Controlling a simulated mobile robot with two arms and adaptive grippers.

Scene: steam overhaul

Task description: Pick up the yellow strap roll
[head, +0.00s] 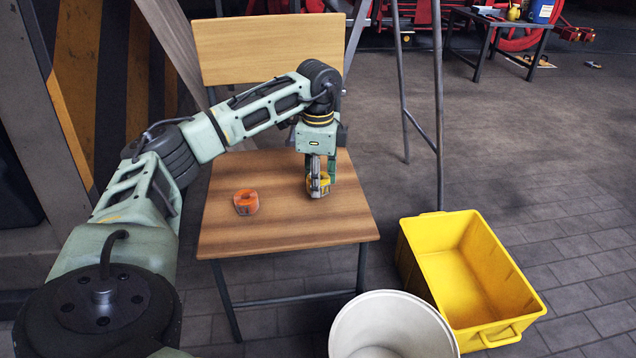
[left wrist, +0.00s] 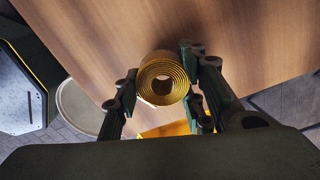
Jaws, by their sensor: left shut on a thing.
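The yellow strap roll (head: 323,184) is at the right part of the wooden chair's seat (head: 275,225). My left gripper (head: 319,181) points down from above and is shut on it, partly hiding it. In the left wrist view the roll (left wrist: 163,60) shows as a wound yellow coil between the fingers of my left gripper (left wrist: 160,95). I cannot tell whether the roll still touches the seat. My right gripper is in neither view.
An orange strap roll (head: 246,202) lies on the seat to the left. The chair's backrest (head: 265,45) stands behind my arm. A yellow crate (head: 470,265) and a white round bin (head: 392,325) are on the floor at front right. Open floor lies farther right.

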